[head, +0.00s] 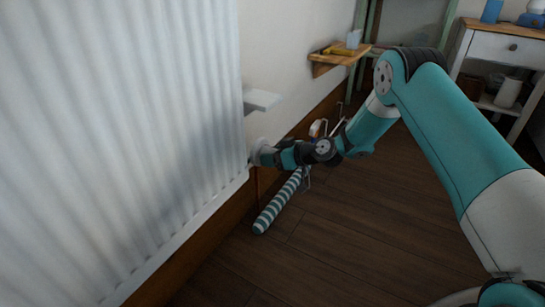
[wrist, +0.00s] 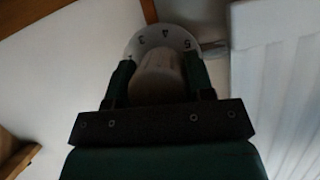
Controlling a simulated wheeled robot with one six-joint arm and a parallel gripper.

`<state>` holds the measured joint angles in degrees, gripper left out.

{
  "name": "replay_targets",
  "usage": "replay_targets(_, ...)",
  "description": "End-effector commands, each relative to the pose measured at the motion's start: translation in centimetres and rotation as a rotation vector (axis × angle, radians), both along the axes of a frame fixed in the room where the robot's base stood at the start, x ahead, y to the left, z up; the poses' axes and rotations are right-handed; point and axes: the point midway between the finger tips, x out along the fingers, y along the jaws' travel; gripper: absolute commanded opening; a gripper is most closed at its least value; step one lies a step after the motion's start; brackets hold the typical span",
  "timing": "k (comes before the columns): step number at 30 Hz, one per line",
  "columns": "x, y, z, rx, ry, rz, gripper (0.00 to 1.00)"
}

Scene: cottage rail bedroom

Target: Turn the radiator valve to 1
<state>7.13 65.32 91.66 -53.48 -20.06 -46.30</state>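The other numbers and any pointer mark are hidden, so I cannot tell the setting. My gripper (wrist: 160,78) has one dark finger on each side of the knob, and they appear to touch it. In the head view the pale valve (head: 260,151) is at the lower right end of the white radiator (head: 130,130), with my gripper (head: 272,154) at it.
A small grey ledge (head: 262,99) juts from the wall above the valve. A blue-and-white striped roll (head: 277,205) lies on the floor below my arm. A wooden wall shelf (head: 342,56) and a white side table (head: 505,48) stand farther back. The dark floor at centre is clear.

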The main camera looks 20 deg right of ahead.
Motion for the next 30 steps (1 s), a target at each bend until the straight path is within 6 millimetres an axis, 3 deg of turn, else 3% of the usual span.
replay_targets(14, -0.02, -0.1, 0.08, 0.057, 0.059, -0.001, 0.25)
replay_targets(30, -0.09, -0.07, -0.03, 0.343, 0.344, 0.001, 0.25)
